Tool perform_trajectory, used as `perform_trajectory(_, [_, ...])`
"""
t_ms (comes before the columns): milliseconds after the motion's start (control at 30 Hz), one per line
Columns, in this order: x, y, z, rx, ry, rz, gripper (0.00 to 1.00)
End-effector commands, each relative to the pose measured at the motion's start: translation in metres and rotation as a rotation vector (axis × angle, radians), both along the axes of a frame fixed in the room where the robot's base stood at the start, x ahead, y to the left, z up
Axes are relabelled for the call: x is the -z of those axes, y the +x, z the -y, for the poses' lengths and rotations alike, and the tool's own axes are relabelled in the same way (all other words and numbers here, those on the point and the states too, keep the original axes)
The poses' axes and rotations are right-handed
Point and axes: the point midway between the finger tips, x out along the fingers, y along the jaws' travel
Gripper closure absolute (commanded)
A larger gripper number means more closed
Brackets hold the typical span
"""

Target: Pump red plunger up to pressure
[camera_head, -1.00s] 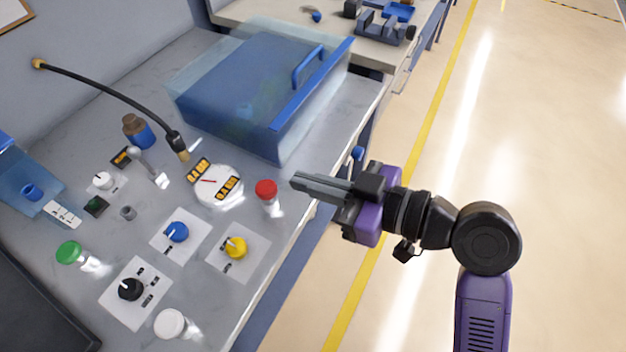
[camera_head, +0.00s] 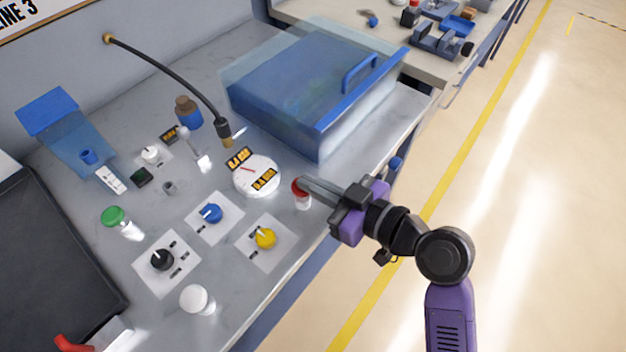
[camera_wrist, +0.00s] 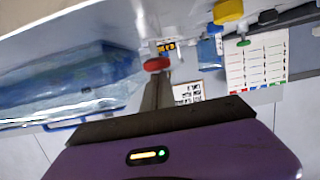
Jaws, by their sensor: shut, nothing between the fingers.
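The red plunger (camera_head: 301,191) stands on the grey bench near its front edge, right of the round gauge (camera_head: 256,174). Its red cap also shows in the wrist view (camera_wrist: 157,64), just beyond the fingertips. My gripper (camera_head: 304,183) is shut with nothing in it. Its fingertips are at the red cap and partly cover it in the head view; I cannot tell whether they touch it. The gauge has a dial and two orange-digit displays that are too small to read surely.
A yellow knob (camera_head: 265,238) and a blue knob (camera_head: 211,213) sit left of the plunger. A blue lidded box (camera_head: 310,85) stands behind it. A hose (camera_head: 165,68) arches over the bench. A green button (camera_head: 113,216) and white button (camera_head: 195,299) stand further left.

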Motion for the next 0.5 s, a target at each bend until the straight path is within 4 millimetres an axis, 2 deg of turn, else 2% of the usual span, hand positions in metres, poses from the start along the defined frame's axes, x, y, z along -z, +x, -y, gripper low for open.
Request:
perform_trajectory(167, [0.003,0.0,0.0,0.0,0.0,0.0,1.0])
perform_trajectory(500, [0.03,0.0,0.0,0.0,-0.001,-0.001,1.0])
